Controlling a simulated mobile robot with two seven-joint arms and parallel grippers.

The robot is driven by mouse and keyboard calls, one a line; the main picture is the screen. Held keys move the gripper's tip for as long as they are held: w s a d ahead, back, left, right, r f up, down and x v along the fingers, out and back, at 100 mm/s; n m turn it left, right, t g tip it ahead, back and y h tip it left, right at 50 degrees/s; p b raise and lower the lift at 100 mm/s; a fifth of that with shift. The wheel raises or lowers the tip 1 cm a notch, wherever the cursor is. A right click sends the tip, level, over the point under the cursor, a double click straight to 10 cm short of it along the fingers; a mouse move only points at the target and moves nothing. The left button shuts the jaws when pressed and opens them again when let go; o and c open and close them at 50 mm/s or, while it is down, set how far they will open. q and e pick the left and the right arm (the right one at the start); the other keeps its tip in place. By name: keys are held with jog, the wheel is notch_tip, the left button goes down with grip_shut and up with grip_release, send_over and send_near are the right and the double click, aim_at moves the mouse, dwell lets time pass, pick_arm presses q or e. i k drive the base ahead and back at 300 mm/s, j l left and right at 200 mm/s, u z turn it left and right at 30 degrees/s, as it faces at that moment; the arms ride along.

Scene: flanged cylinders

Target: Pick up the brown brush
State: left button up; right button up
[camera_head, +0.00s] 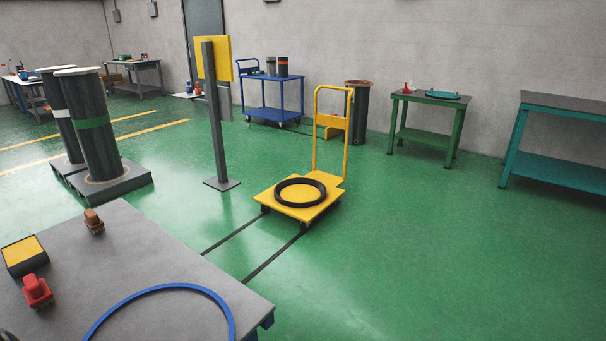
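A small brown object (94,221), which looks like the brown brush, sits on the grey tabletop (150,250) near its far edge. It has a rounded brown top and a darker lower part. Nothing touches it. Neither of my grippers shows in the head view. A small dark shape at the bottom left corner of the picture is cut off, and I cannot tell what it is.
On the same table are a red-handled object (37,291), a yellow-and-black box (23,256) and a blue ring (158,290). Beyond stand a yellow trolley (292,214) with a black ring (300,203), a post (216,130) and tall dark cylinders (97,145). Green floor lies open at right.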

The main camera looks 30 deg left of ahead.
aim_at(93, 223)
jog(key=i+l+u, duration=0.1)
jog(key=i, duration=0.4)
jog(key=i+l, duration=0.15)
jog(key=i, duration=0.3)
jog(key=i+l+u, duration=0.15)
jog(key=i, duration=0.35)
jog(key=i+u, duration=0.2)
jog(key=u, duration=0.25)
jog(key=i+u, duration=0.2)
jog(key=u, duration=0.2)
jog(key=i+u, duration=0.25)
jog(key=u, duration=0.2)
jog(key=i+l+u, duration=0.15)
jog(key=u, duration=0.3)
jog(key=i+u, duration=0.1)
jog(key=u, duration=0.35)
jog(key=i+u, duration=0.1)
jog(key=u, duration=0.3)
jog(key=i+l+u, duration=0.1)
jog(key=u, duration=0.35)
jog(key=i+l+u, duration=0.1)
jog(key=u, duration=0.35)
